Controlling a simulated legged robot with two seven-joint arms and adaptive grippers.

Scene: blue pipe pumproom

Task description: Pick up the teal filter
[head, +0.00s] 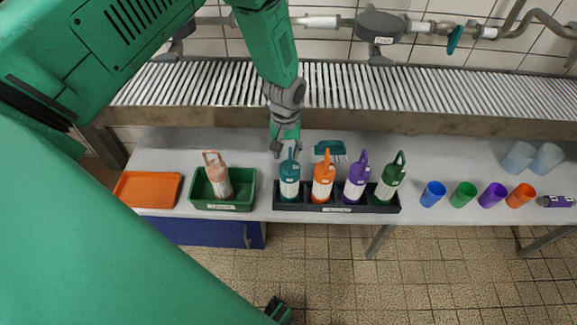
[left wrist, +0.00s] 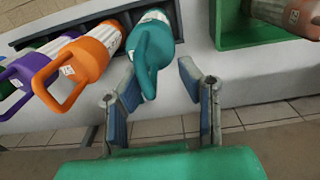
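The teal filter (head: 289,180) stands upright in the left end slot of a black rack, its looped handle at the top. It also shows in the left wrist view (left wrist: 153,40), with its handle pointing toward the gap between my fingers. My left gripper (head: 286,149) is open and empty, just behind and above the teal filter's handle in the head view. In the left wrist view its two blue-padded fingers (left wrist: 160,82) are spread apart near the handle, and I cannot tell whether they touch it. My right gripper cannot be made out.
The black rack (head: 337,209) also holds orange (head: 323,177), purple (head: 356,177) and green (head: 390,177) filters. Left are a green bin (head: 222,206) with a pinkish bottle (head: 217,175) and an orange tray (head: 148,189). A teal brush (head: 329,148) lies behind. Several cups stand right.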

